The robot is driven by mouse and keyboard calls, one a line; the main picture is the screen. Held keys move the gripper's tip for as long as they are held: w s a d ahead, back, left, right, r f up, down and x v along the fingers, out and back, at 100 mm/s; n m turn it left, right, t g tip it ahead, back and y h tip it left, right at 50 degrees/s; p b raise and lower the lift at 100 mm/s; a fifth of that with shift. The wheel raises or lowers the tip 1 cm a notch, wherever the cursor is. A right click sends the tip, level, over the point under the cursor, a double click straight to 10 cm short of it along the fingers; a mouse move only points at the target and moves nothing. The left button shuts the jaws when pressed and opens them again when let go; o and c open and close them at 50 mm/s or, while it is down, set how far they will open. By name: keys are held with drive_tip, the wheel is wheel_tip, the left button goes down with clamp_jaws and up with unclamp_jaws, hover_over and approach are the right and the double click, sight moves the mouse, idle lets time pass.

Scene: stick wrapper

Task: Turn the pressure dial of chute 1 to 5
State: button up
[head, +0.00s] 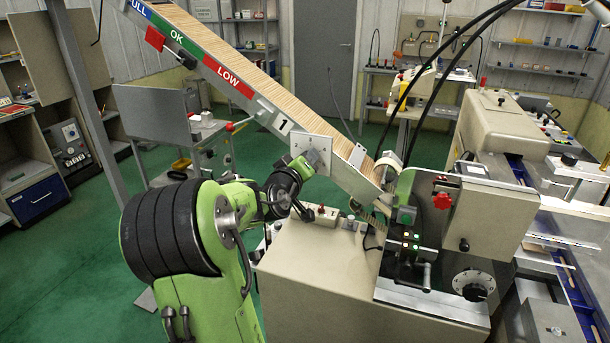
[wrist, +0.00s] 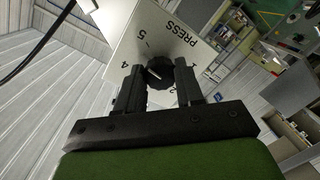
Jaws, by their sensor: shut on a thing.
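The pressure dial is a round black knob (wrist: 172,82) on a white plate (wrist: 150,22) marked PRESS, with 1, 4 and 5 readable around it. My gripper (wrist: 160,82) has its two dark fingers on either side of the knob, shut on it. A short white mark on the knob points up-left in the wrist view, toward the side of the 4 and 5; its exact reading is hard to tell. In the head view the plate (head: 320,146) stands beside the lower end of chute 1 (head: 272,108), labelled 1. My gripper (head: 300,168) is at the plate, covering the knob.
The beige machine (head: 310,285) stands below the chute, with a red knob (head: 442,200) and a large black dial (head: 473,285) at right.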

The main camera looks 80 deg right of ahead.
drive_tip(key=shift+f+m+t+b, duration=0.15)
drive_tip(key=shift+m+b, duration=0.85)
drive_tip(key=shift+b, duration=0.3)
drive_tip(key=shift+f+m+t+b, duration=0.15)
drive_tip(key=shift+m+b, duration=0.85)
drive_tip(key=shift+b, duration=0.25)
drive_tip(key=o, duration=1)
drive_tip(key=shift+r, duration=0.2)
drive_tip(key=shift+a, duration=0.1)
drive_tip(key=a, duration=0.5)
drive_tip(key=a+r, duration=0.1)
drive_tip(key=a, duration=0.9)
drive_tip(key=shift+w+a+r, duration=0.15)
drive_tip(key=shift+w+a, duration=0.15)
drive_tip(key=shift+w, duration=0.05)
